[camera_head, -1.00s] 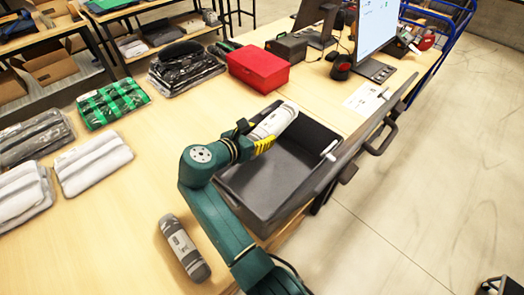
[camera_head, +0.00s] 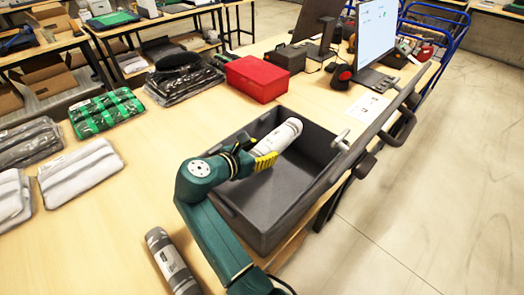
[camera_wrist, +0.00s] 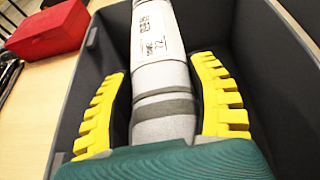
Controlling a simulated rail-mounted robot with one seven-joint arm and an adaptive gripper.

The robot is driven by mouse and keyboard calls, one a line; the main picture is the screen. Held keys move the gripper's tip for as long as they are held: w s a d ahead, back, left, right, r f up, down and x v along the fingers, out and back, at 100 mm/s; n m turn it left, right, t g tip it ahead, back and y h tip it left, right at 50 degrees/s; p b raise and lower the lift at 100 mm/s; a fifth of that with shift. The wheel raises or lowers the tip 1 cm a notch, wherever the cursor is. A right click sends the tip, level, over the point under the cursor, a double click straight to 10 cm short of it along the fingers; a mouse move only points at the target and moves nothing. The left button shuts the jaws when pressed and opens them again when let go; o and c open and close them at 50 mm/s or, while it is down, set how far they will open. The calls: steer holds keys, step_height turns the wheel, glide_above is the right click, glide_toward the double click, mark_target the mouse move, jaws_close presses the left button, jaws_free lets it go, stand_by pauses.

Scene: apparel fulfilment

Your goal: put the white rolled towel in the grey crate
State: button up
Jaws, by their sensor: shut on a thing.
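The white rolled towel (camera_head: 277,137) has a paper label band and is held by my gripper (camera_head: 264,160). In the wrist view the towel (camera_wrist: 158,75) lies lengthwise between the yellow fingers of my gripper (camera_wrist: 165,105), which are shut on it. The grey crate (camera_head: 319,196) stands on the table at its right edge. The towel and fingers are over the crate's opening, near its far left part. The wrist view shows crate walls (camera_wrist: 260,60) on both sides of the towel. I cannot tell whether the towel touches the crate floor.
A grey rolled towel (camera_head: 171,262) lies on the table left of my arm. A red box (camera_head: 257,79) stands behind the crate. Folded packs, one white (camera_head: 80,170) and one green (camera_head: 106,112), lie at left. A monitor (camera_head: 375,35) stands at the back right.

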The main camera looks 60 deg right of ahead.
steer(key=o, duration=1.3)
steer(key=shift+o, duration=0.2)
steer(key=v, duration=1.2)
